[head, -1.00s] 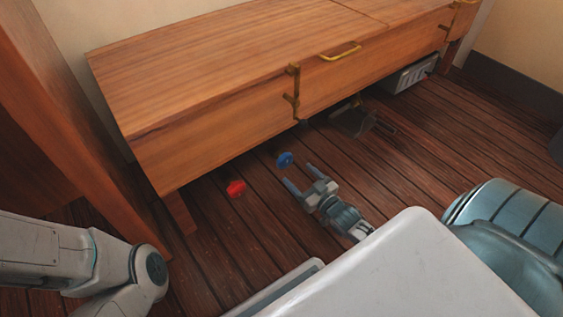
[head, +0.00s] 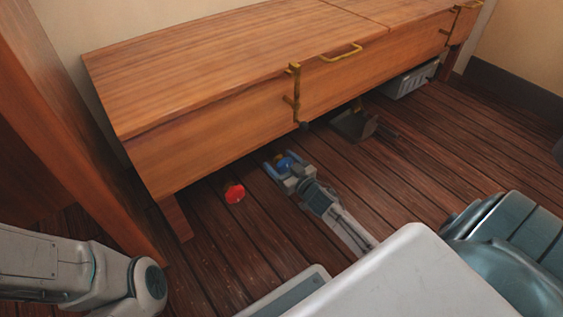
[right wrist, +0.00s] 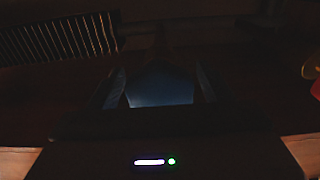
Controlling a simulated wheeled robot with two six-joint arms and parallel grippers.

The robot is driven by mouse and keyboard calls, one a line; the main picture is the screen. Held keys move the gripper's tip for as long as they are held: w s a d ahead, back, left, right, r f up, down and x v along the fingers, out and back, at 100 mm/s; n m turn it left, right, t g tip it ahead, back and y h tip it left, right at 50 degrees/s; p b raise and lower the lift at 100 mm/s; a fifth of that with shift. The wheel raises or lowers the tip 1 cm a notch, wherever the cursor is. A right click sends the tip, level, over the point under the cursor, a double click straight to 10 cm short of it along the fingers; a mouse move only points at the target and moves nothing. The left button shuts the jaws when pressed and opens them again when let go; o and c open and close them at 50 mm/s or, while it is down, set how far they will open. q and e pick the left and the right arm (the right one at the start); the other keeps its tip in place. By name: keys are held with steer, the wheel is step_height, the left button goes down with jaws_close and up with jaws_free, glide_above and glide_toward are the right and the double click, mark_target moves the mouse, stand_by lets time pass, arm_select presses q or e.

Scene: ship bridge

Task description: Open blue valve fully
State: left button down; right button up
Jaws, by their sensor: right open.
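The blue valve (head: 286,163) is a small round handle low under the front edge of the wooden bench. My right gripper (head: 281,161) is open, with its two fingers on either side of the blue valve. In the right wrist view the blue valve (right wrist: 158,86) is dim and sits between the two fingers. I cannot tell whether the fingers touch it. A red valve (head: 235,193) is to the left of it, and part of it shows at the right edge of the right wrist view (right wrist: 315,88). My left gripper is not in view.
The wooden bench (head: 210,72) with brass handles overhangs the valves. A dark metal scoop-like object (head: 354,126) and a grey crate (head: 411,80) are under it to the right. A bench leg (head: 175,217) stands left of the red valve.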

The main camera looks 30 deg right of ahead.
steer(key=c, duration=0.9)
steer(key=shift+c, duration=0.2)
